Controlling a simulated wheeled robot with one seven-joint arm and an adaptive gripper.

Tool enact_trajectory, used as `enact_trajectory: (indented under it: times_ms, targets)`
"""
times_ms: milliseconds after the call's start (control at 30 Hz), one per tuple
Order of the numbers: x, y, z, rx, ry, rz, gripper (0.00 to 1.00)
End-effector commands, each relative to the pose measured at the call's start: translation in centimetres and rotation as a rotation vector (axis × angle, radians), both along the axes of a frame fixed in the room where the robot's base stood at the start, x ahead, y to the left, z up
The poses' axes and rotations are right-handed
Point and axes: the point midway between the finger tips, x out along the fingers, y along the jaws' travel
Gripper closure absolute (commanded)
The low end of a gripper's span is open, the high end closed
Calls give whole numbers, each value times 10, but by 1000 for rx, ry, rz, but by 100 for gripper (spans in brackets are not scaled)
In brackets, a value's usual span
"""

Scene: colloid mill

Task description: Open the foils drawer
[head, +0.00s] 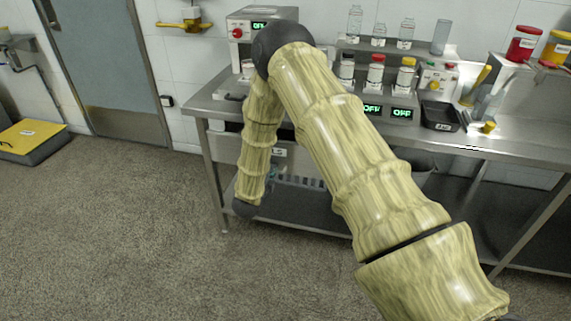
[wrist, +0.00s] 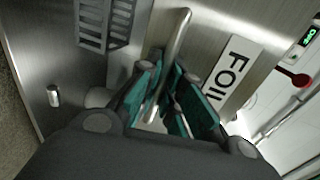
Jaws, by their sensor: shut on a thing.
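The foils drawer shows a metal front (wrist: 212,38) in the wrist view, with a white label (wrist: 233,72) reading "FOIL", partly cut off by my gripper. Its handle (wrist: 178,45) is a round metal bar that runs between my fingers. My gripper (wrist: 168,98) has teal pads and is shut on this bar. In the head view, a small white label (head: 279,152) shows under the bench top, just right of my forearm. A bit of my gripper (head: 272,173) shows below it; my arm hides most of the drawer. I cannot tell how far the drawer is out.
The steel bench (head: 520,146) carries bottles, a black tray (head: 440,116) and digital displays reading OFF. A lower shelf (head: 300,208) lies under it. A slotted metal panel (wrist: 104,22) is beside the handle in the wrist view.

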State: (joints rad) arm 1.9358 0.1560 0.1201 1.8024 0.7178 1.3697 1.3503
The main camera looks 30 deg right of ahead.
Motion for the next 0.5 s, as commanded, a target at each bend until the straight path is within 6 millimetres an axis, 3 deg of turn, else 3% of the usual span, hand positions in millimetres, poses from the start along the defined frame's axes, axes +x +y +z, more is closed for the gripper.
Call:
enact_trajectory:
  times_ms: [200, 500]
  targets:
    - [-31, 47, -3, 2, 6, 6, 100]
    - [-76, 93, -2, 0, 4, 5, 100]
